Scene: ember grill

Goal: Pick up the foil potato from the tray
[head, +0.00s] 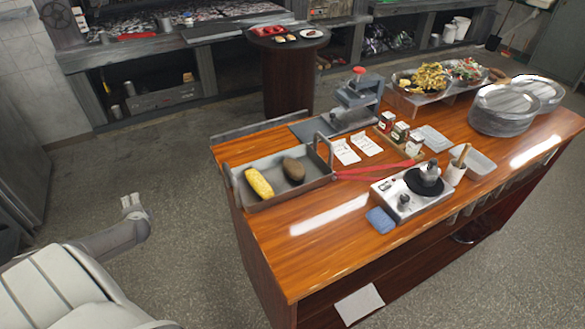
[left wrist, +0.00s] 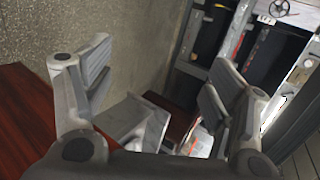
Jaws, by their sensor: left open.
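The tray (head: 318,187) is a grey metal pan with upright handles at the left end of the wooden counter. In it lie a yellow ear of corn (head: 258,182) and, to its right, a dark brown potato-shaped item (head: 293,169); no shiny foil can be made out on it. My left gripper (head: 131,200) is over the floor, left of the counter and well apart from the tray. In the left wrist view its two fingers (left wrist: 160,85) are spread, with no object held between them. My right gripper is not in view.
The wooden counter (head: 330,230) also carries red-handled tongs (head: 375,172), a small burner (head: 405,200), a blue cloth (head: 381,220), seasoning boxes, food bins and stacked plates (head: 505,105). A round stand (head: 288,75) is behind it. Floor left of the counter is clear.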

